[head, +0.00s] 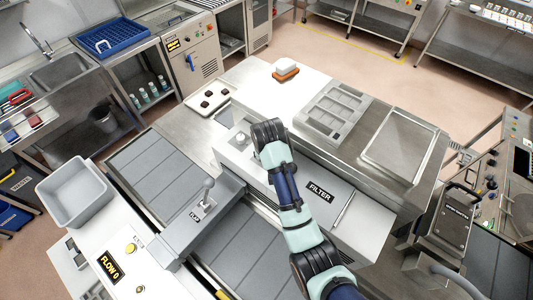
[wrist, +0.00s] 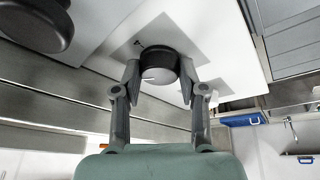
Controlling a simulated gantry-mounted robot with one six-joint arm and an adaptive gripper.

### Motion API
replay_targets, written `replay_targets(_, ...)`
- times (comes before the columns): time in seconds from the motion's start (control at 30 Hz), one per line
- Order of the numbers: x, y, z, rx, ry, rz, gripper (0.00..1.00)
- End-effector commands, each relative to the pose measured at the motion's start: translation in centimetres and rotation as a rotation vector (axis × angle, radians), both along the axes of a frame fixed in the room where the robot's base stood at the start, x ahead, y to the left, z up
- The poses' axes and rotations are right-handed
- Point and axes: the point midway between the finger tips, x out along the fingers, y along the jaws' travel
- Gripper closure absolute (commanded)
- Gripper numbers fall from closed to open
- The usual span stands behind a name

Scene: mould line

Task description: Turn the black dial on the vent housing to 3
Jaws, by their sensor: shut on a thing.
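The black dial (wrist: 160,66) shows in the wrist view on a grey square plate on the pale vent housing (wrist: 112,22). A white mark shows on the dial's near face; I cannot read any number by it. My gripper (wrist: 160,76) is shut on the dial, with one finger on each side of it. In the head view my arm hides the dial and my fingers. The pale housing (head: 232,158) there carries a small light-coloured knob and lies beside my wrist.
A panel marked FILTER (head: 320,192) lies right of my arm. A box with a lever (head: 208,190) stands left of it. A FLOW 0 display (head: 109,265) and a grey bin (head: 75,190) are at lower left. A grey compartment tray (head: 333,112) lies behind.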

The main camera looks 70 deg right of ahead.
Motion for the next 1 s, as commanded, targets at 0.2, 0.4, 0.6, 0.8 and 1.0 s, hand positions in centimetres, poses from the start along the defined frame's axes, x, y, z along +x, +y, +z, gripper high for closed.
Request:
replay_targets(0.2, 0.00, 0.00, 0.04, 0.000, 0.001, -0.017, 0.93)
replay_targets(0.4, 0.00, 0.00, 0.03, 0.001, 0.001, -0.017, 0.93)
replay_targets(0.6, 0.00, 0.00, 0.02, 0.001, 0.001, -0.015, 0.40)
replay_targets(0.8, 0.00, 0.00, 0.01, 0.001, 0.001, -0.015, 0.33)
replay_targets(1.0, -0.05, 0.15, 0.52, -0.001, 0.000, -0.015, 0.33)
